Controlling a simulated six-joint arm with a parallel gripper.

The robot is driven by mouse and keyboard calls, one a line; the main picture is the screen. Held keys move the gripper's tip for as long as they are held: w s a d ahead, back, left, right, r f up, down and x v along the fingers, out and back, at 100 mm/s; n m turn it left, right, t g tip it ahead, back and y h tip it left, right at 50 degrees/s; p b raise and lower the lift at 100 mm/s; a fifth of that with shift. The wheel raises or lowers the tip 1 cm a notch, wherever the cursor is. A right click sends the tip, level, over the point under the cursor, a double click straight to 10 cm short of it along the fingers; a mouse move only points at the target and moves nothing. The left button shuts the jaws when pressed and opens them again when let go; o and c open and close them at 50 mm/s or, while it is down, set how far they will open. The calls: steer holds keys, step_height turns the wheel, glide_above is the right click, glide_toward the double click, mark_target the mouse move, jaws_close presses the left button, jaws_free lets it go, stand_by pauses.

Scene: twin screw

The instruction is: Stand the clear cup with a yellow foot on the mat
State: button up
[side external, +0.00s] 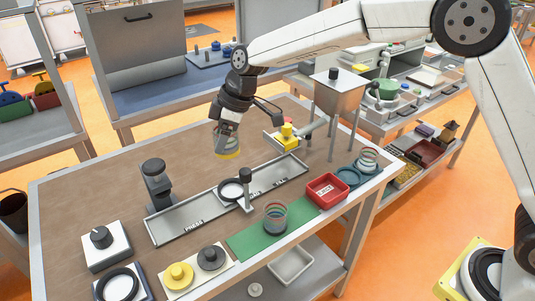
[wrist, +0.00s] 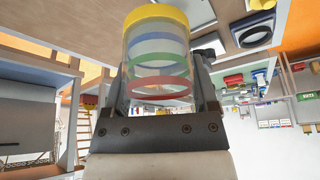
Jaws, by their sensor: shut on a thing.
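My gripper (side external: 226,136) is shut on the clear cup with a yellow foot (side external: 229,153) and holds it above the brown table top. The cup hangs roughly upright, yellow foot down, in the side view. In the wrist view the cup (wrist: 158,60) sits between the two fingers; its yellow foot is at the top of that picture, and blue, green and red bands ring its clear wall. The green mat (side external: 243,245) lies at the table's front edge, to the lower right of the gripper.
A black post (side external: 155,180) stands left. The mat's left part is bare.

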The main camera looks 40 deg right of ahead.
steer(key=s+a, duration=0.4)
steer(key=s, duration=0.9)
step_height(320, 180, down, 10)
steer(key=shift+f, duration=0.25)
steer(key=shift+w+f, duration=0.15)
steer(key=shift+f, duration=2.2)
steer(key=shift+f, duration=0.45)
stand_by(1.0)
steer(key=o, duration=1.3)
steer(key=shift+c, duration=0.2)
